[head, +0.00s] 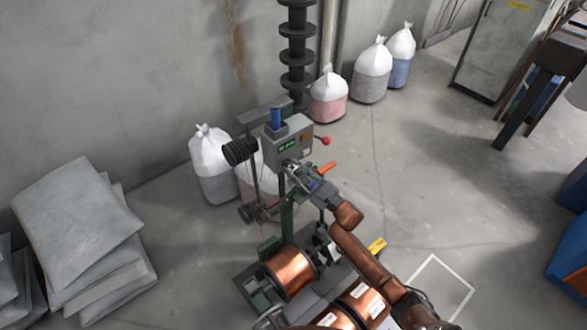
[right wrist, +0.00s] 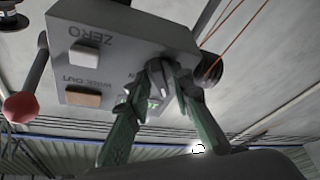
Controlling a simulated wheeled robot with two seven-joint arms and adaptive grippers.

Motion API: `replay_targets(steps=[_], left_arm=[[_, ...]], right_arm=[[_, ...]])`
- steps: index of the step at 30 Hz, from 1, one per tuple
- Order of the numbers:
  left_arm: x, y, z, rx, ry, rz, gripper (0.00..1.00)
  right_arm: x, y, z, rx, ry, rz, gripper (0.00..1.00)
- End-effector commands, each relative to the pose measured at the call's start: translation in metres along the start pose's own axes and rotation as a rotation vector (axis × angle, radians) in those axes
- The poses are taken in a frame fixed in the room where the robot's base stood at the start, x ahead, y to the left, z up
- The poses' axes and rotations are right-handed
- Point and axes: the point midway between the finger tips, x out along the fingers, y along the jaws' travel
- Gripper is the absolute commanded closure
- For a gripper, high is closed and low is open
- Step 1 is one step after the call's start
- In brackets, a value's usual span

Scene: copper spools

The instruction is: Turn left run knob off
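The grey winder control box (head: 290,143) stands on a green machine stand, with a small green display on its front. My right gripper (head: 303,172) is just in front of the box's lower front. In the right wrist view the box (right wrist: 120,45) appears upside down, with a ZERO label and two square buttons. The tips of my right gripper (right wrist: 170,75) are close together at the box face. A small dark knob-like part seems to lie between them, mostly hidden. I cannot tell whether the fingers grip it or how it is turned. My left gripper is out of view.
A red ball lever (head: 325,141) sticks out beside the box, and an orange handle (head: 327,167) sits below it. A copper spool (head: 291,271) is mounted low on the machine. Several white-topped sacks (head: 372,72) line the wall. Grey bags (head: 80,225) are stacked at left.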

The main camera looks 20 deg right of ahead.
Motion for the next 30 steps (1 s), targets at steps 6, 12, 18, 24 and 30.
replay_targets(steps=[6, 12, 18, 24, 30], left_arm=[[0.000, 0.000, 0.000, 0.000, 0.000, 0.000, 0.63], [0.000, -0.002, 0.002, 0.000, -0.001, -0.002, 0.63], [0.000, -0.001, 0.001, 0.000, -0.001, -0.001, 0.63], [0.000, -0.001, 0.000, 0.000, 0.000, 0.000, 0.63], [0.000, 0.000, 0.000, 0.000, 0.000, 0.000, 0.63]], right_arm=[[0.001, 0.000, -0.001, 0.001, 0.002, 0.000, 0.72], [-0.004, 0.000, -0.001, 0.001, 0.001, 0.000, 0.72], [-0.034, -0.001, 0.000, 0.002, -0.001, -0.001, 0.72], [-0.077, 0.000, 0.001, 0.001, -0.002, -0.001, 0.72], [-0.108, 0.000, 0.000, 0.001, -0.001, 0.001, 0.72]])
